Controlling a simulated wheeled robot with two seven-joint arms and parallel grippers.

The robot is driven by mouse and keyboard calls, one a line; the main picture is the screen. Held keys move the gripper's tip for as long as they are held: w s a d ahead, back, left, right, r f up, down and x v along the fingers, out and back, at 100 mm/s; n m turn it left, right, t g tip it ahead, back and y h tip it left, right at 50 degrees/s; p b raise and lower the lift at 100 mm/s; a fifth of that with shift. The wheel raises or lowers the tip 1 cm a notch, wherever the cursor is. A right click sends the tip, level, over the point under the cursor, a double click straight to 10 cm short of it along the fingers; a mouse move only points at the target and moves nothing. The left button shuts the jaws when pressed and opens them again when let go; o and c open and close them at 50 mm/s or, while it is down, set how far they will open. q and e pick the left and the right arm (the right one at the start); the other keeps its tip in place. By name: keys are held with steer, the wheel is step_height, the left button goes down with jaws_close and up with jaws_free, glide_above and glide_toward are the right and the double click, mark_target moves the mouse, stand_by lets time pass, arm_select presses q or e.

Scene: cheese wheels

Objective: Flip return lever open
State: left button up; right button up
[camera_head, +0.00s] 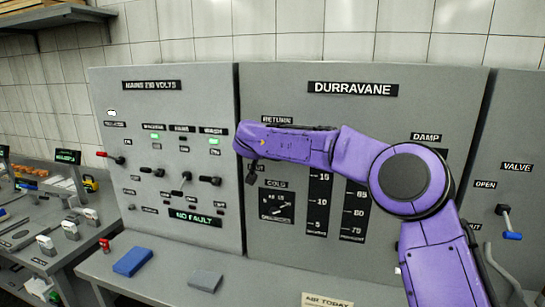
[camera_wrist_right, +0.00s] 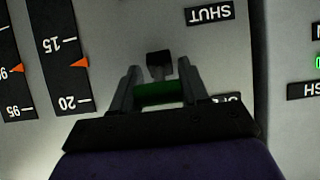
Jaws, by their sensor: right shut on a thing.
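The return lever shows in the right wrist view as a green grip (camera_wrist_right: 160,94) with a dark block (camera_wrist_right: 159,64) beyond it. My right gripper (camera_wrist_right: 157,80) is shut on the green grip, one finger on each side. The view is upside down: the SHUT label (camera_wrist_right: 209,14) is fully readable, and a second label (camera_wrist_right: 218,100), starting "OP", is partly covered by my gripper. In the head view my purple right arm crosses the panel below the RETURN label (camera_head: 277,119) and hides most of the lever. My left gripper is out of view.
The DURRAVANE panel (camera_head: 420,110) carries dials, scales and a DAMP label. A switch panel (camera_head: 120,215) stands left, and a valve lever with a blue grip (camera_head: 512,236) is at right. A blue block (camera_head: 133,262) and a grey block (camera_head: 205,280) lie on the ledge.

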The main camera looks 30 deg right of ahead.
steer(key=shift+w+d+r+g+y, duration=0.1)
steer(key=shift+r+g+y, duration=0.2)
steer(key=shift+g+y, duration=0.25)
steer(key=o, duration=1)
steer(key=shift+a+r, duration=0.2)
steer(key=shift+a, duration=0.05)
steer(key=b+v, duration=0.2)
steer(key=v, duration=0.8)
steer(key=shift+d+r+b, duration=0.1)
steer(key=shift+d+b, duration=0.1)
steer(key=shift+b, duration=0.15)
